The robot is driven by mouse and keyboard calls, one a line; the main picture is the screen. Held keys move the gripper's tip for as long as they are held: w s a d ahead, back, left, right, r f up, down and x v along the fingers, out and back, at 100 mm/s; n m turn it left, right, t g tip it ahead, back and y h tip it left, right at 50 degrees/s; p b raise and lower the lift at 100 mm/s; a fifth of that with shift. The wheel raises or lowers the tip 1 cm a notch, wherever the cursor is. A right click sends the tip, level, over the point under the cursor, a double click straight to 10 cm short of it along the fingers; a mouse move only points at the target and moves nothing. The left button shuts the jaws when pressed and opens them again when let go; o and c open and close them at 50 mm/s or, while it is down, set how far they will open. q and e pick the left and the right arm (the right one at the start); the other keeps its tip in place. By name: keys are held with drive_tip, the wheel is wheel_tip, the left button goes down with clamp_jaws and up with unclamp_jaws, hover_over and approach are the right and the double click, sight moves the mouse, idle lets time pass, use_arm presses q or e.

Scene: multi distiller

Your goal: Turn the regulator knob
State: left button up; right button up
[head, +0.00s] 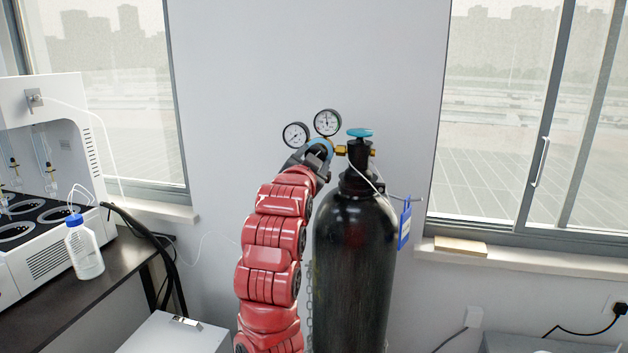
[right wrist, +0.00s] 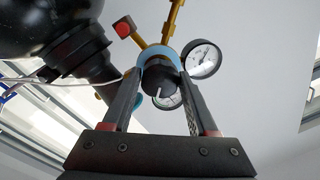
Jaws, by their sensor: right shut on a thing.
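The regulator sits on the neck of a black gas cylinder (head: 355,265). Two round gauges, one on the left (head: 295,135) and one higher (head: 327,122), stand above it. My right gripper (head: 318,153) reaches the regulator from the front left and hides most of its body. In the right wrist view, the black regulator knob (right wrist: 158,82), with a white mark on its face, lies between the two fingers of my right gripper (right wrist: 161,76), which is shut on it. A blue ring (right wrist: 157,53) shows behind the knob. My left gripper is not in view.
A teal valve handwheel (head: 360,132) tops the cylinder, right of the regulator. A blue tag (head: 404,226) hangs at its right side. A dark bench (head: 95,285) with a white distiller (head: 45,130) and a bottle (head: 84,248) stands at left. The wall is close behind.

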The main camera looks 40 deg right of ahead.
drive_tip(key=m+b, duration=0.3)
drive_tip(key=shift+f+m+b, duration=0.3)
drive_tip(key=shift+m+b, duration=0.05)
drive_tip(key=shift+m, duration=0.05)
drive_tip(key=shift+r+m+h+b, duration=0.2)
drive_tip(key=shift+m+h+b, duration=0.1)
drive_tip(key=shift+m+b, duration=1.75)
drive_tip(key=shift+m+p, duration=0.3)
drive_tip(key=shift+m, duration=0.25)
